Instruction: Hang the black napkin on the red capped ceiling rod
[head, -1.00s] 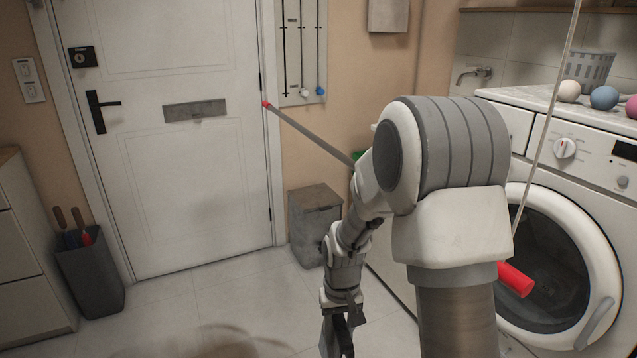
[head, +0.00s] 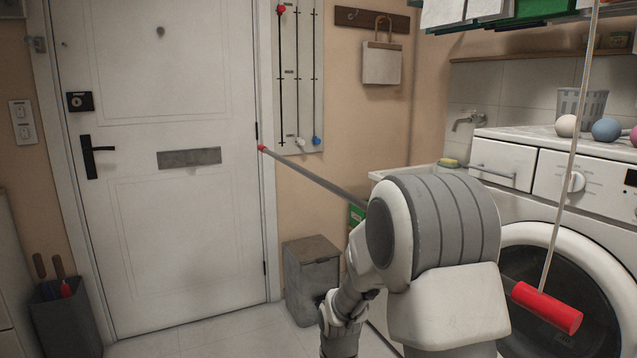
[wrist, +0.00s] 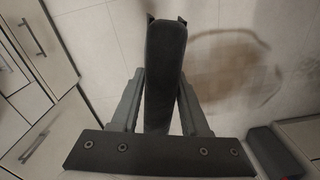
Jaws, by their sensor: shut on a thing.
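My gripper (wrist: 166,26) is in the wrist view, shut on a dark, narrow, upright bundle, the black napkin (wrist: 165,75). The napkin lies between the two fingers, above the floor. In the head view the gripper and napkin are below the frame edge. The red-capped rod (head: 315,177) runs across the head view. Its far red cap (head: 261,148) shows in front of the white door's edge, and its near red cap (head: 547,307) in front of the washer. A thin cord (head: 568,130) hangs at the near end. My arm hides the rod's middle.
A washing machine (head: 600,215) with balls on top stands at the right. A grey bin (head: 312,280) stands by the wall, a dark holder (head: 68,322) at left. A rack (head: 520,20) hangs top right. The wrist view shows drawers (wrist: 30,60) and a brown-edged round shape (wrist: 235,70) on the floor.

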